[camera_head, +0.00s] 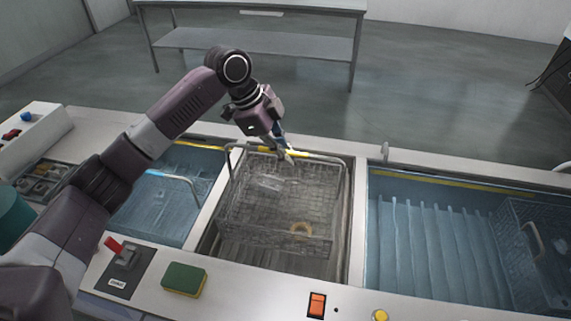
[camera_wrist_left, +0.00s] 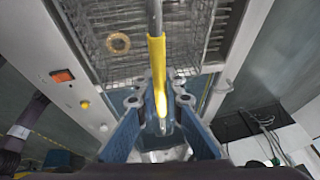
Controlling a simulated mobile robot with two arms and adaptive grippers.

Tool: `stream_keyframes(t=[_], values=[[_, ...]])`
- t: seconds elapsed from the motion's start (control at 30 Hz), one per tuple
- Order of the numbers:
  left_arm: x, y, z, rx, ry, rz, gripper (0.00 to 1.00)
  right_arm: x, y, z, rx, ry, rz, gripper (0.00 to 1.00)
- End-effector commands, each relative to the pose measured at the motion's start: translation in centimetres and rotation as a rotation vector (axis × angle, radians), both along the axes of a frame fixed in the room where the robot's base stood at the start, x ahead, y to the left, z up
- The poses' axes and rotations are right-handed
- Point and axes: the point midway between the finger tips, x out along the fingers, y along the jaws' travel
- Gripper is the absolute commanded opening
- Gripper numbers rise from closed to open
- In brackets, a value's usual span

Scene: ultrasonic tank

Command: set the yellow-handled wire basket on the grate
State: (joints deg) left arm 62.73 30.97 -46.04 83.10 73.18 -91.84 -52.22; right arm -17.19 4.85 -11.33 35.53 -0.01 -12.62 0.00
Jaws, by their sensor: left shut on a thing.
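The wire basket (camera_head: 285,195) hangs or rests over the middle bay, with a brass-coloured ring and a small clear piece in its mesh. Its yellow handle (camera_head: 312,156) runs along the far side at the top. My left gripper (camera_head: 284,154) is shut on this handle from above. The left wrist view shows the yellow sleeve (camera_wrist_left: 157,65) between the two fingers (camera_wrist_left: 160,100), with the basket mesh (camera_wrist_left: 92,22) beyond. The slatted grate (camera_head: 262,254) lies in the middle bay, partly covered by the basket. I cannot tell whether the basket touches it. My right gripper is out of view.
A blue-lined tank (camera_head: 154,212) with a blue-handled basket is at the left. A ribbed water tank (camera_head: 430,240) with another basket (camera_head: 535,255) is at the right. A green and yellow sponge (camera_head: 183,279), a red lever (camera_head: 114,245) and an orange switch (camera_head: 317,304) sit on the front ledge.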

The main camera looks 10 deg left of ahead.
Motion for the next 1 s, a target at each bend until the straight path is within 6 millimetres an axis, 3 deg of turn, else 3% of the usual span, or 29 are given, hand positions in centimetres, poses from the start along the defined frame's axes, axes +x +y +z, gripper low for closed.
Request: stream_keyframes(t=[0.13, 0.4, 0.7, 0.73, 0.87, 1.0], values=[[0.1, 0.0, -0.7, -0.003, -0.004, 0.001, 0.0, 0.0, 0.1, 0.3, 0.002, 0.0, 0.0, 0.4], [0.1, -0.1, -4.0, -0.003, -0.004, 0.0, 0.0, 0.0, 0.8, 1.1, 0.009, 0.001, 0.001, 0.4], [0.1, -0.1, -4.3, -0.003, -0.006, 0.001, 0.0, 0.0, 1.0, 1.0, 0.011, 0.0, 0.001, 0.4], [0.0, 0.0, -4.6, 0.0, -0.001, 0.0, 0.1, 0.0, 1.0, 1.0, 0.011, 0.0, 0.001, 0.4], [0.0, 0.0, -4.6, 0.0, -0.001, 0.0, 0.24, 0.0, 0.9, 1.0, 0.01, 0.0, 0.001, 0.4], [0.0, 0.0, -4.6, 0.0, -0.001, 0.0, 0.26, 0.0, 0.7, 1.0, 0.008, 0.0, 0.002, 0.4]])
